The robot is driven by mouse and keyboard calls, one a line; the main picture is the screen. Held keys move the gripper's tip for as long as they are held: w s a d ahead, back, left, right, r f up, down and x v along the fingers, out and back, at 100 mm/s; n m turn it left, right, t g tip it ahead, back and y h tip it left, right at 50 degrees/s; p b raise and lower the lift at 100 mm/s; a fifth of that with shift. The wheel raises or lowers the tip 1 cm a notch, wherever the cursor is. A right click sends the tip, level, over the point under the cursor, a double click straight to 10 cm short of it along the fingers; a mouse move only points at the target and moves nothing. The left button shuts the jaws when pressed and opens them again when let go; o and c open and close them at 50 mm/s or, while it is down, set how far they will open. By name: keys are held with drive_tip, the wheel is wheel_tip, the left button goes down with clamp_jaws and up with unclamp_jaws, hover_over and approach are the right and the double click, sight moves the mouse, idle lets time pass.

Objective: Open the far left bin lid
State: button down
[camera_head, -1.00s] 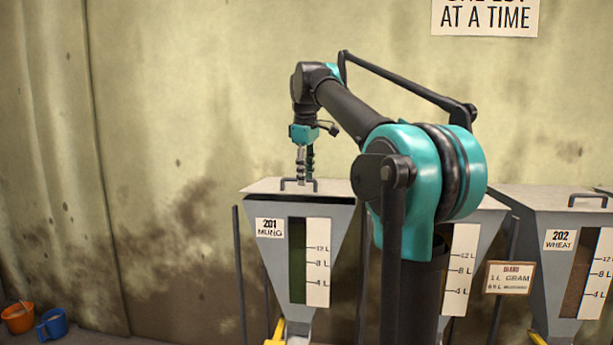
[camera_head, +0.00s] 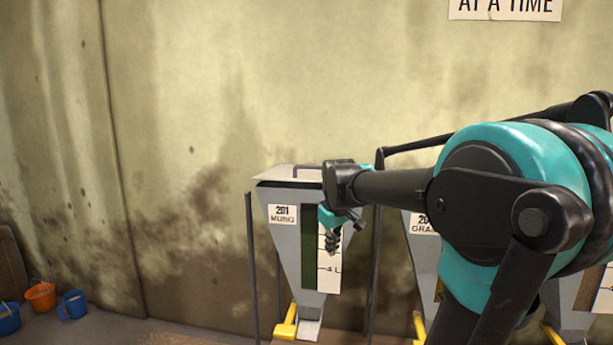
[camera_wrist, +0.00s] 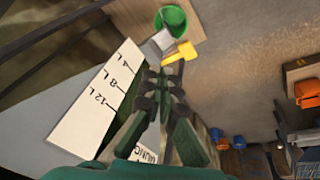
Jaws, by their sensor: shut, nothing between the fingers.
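The far left bin, labelled 201 MUNG (camera_head: 284,232), is a grey hopper with a white litre scale and a dark green window. Its grey lid (camera_head: 272,175) lies across the top, with a dark band under its front edge and a bar handle (camera_head: 307,167). My arm covers the lid's right end. My gripper (camera_head: 332,250) points down in front of the bin's scale, below lid level, shut and empty. In the wrist view my gripper (camera_wrist: 168,85) has its fingers together beside the white scale (camera_wrist: 98,98); whether it touches the bin is unclear.
A yellow lever (camera_head: 285,328) is at the bin's spout; a green bucket (camera_wrist: 172,20) shows below it in the wrist view. The GRAM bin (camera_head: 424,255) stands right, partly behind my arm. Orange (camera_head: 40,296) and blue (camera_head: 73,305) buckets are on the floor left. Wall space left is clear.

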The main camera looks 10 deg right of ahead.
drive_tip(key=s+d+f+m+t+h, duration=0.1)
drive_tip(key=s+d+f, duration=0.1)
drive_tip(key=s+f, duration=0.5)
drive_tip(key=s+d+f+m, duration=0.1)
drive_tip(key=s+d+f, duration=0.1)
drive_tip(key=s+f, duration=0.55)
drive_tip(key=w+d+n+t+h, duration=0.2)
drive_tip(key=w+d+n+h, duration=0.1)
drive_tip(key=w+n, duration=0.15)
drive_tip(key=n+t+h, duration=0.3)
drive_tip(key=n+t, duration=0.5)
drive_tip(key=n, duration=0.8)
approach(306, 180)
drive_tip(key=s+d+f, duration=0.6)
drive_tip(key=d+f, duration=0.3)
drive_tip(key=d, duration=0.1)
drive_tip(key=w+a+r+n+t+y, duration=0.1)
drive_tip(key=w+a+r+n+t, duration=0.35)
drive_tip(key=a+r+n, duration=0.4)
drive_tip(key=shift+g, duration=0.25)
drive_tip(key=x, duration=1)
drive_tip(key=shift+w+a+f, duration=0.1)
drive_tip(key=shift+a, duration=0.1)
